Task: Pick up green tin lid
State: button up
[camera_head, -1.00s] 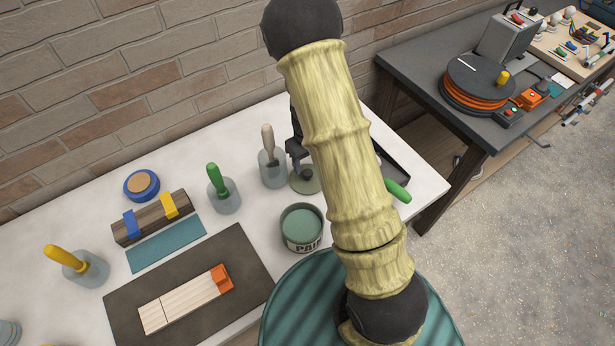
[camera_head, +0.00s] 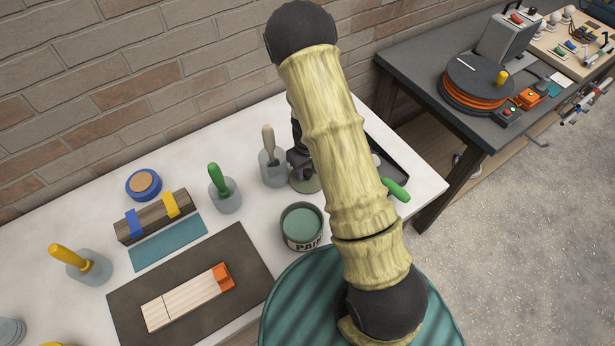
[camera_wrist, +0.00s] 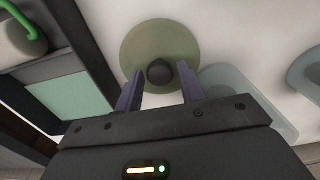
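The green tin lid (camera_wrist: 161,40) lies flat on the white table in the wrist view, a round olive-green disc with a dark round knob (camera_wrist: 160,72) at its middle. In the head view the lid (camera_head: 304,184) shows only in part, behind my arm and gripper. My gripper (camera_wrist: 160,84) is open, with one purple-grey finger on each side of the knob. Whether the fingers touch the knob cannot be told. In the head view my gripper (camera_head: 299,168) is at the lid, mostly hidden by the arm.
An open green paint tin (camera_head: 302,227) stands in front of the lid. A glass jar with a wooden-handled tool (camera_head: 272,167) stands just left of it. A dark tray with a green-handled tool (camera_head: 396,190) lies to the right. The brick wall rises behind.

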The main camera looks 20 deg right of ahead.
aim_at(307, 172)
jog(key=c, duration=0.6)
jog(key=shift+r, duration=0.1)
notch_tip(307, 172, up, 18)
jog(key=b, duration=0.2)
jog(key=shift+b, duration=0.4)
